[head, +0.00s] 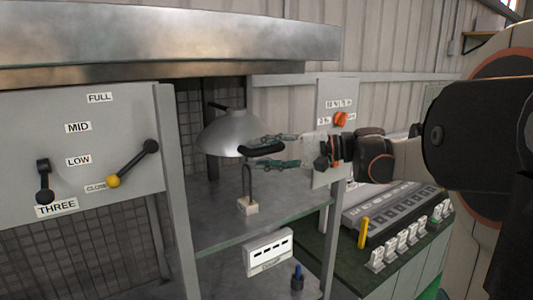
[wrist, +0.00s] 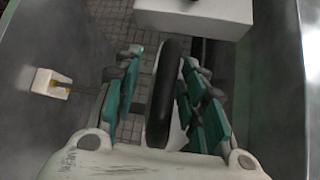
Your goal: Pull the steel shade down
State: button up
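The steel shade (head: 228,132) is a grey metal dome hanging under the cabinet top in the head view. A black handle (head: 262,149) sticks out from its lower right side. My gripper (head: 270,151) reaches in from the right, with one finger above the handle and one below it. In the wrist view the handle (wrist: 162,95) lies between the green finger pads of my gripper (wrist: 158,90). A clear gap shows on its left side and a narrower one on its right. The gripper is open around the handle. Most of the shade is out of the wrist view.
A small white block with a bent rod (head: 248,205) stands on the shelf (head: 215,230) below the shade. A lever panel (head: 70,145) is at the left. A post (head: 325,220) and a panel with a red knob (head: 341,119) stand near my arm.

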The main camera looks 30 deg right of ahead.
jog(key=shift+d, duration=0.1)
jog(key=v, duration=1.2)
